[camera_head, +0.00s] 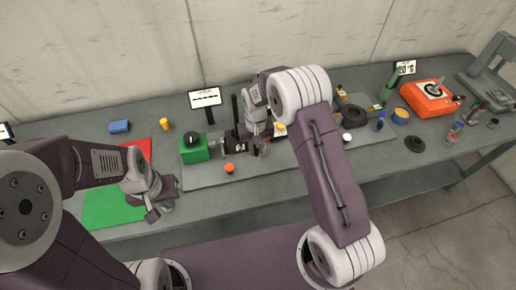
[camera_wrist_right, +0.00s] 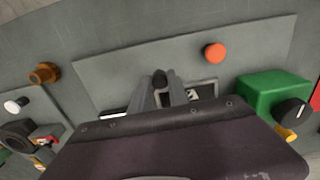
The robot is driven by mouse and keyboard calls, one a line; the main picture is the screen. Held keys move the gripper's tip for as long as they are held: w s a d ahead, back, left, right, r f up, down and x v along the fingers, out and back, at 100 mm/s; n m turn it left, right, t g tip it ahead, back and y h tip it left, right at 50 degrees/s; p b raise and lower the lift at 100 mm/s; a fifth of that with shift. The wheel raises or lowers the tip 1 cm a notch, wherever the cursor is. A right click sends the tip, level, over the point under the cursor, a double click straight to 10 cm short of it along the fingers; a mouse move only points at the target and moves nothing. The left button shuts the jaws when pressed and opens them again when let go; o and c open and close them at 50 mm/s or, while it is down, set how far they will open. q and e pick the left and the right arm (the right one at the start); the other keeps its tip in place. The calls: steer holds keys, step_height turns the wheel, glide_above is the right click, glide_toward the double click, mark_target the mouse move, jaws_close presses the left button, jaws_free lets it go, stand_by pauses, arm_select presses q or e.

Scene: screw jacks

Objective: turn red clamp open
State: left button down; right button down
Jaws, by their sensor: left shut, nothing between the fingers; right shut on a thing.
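My right gripper (camera_head: 261,147) is low over the grey board at the middle of the bench. In the right wrist view its fingers (camera_wrist_right: 166,92) are shut on a small dark knob-like part (camera_wrist_right: 160,77); the fingers and wrist hide most of what it belongs to. I cannot make out a red clamp there. A green block (camera_head: 194,149) with a black knob stands to the left of this gripper, and also shows in the right wrist view (camera_wrist_right: 272,95). My left gripper (camera_head: 152,211) is shut and empty over the green mat's right edge.
An orange-red round piece (camera_head: 229,168) lies on the grey board (camera_head: 205,178). My right arm crosses the bench front.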

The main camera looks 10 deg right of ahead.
steer(key=shift+w, duration=0.1)
stand_by(0.4)
steer(key=c, duration=1.3)
jaws_free()
steer(key=shift+a, duration=0.1)
steer(key=shift+o, duration=0.2)
step_height(320, 180, up, 9)
steer(key=b, duration=0.1)
steer(key=shift+b, duration=0.35)
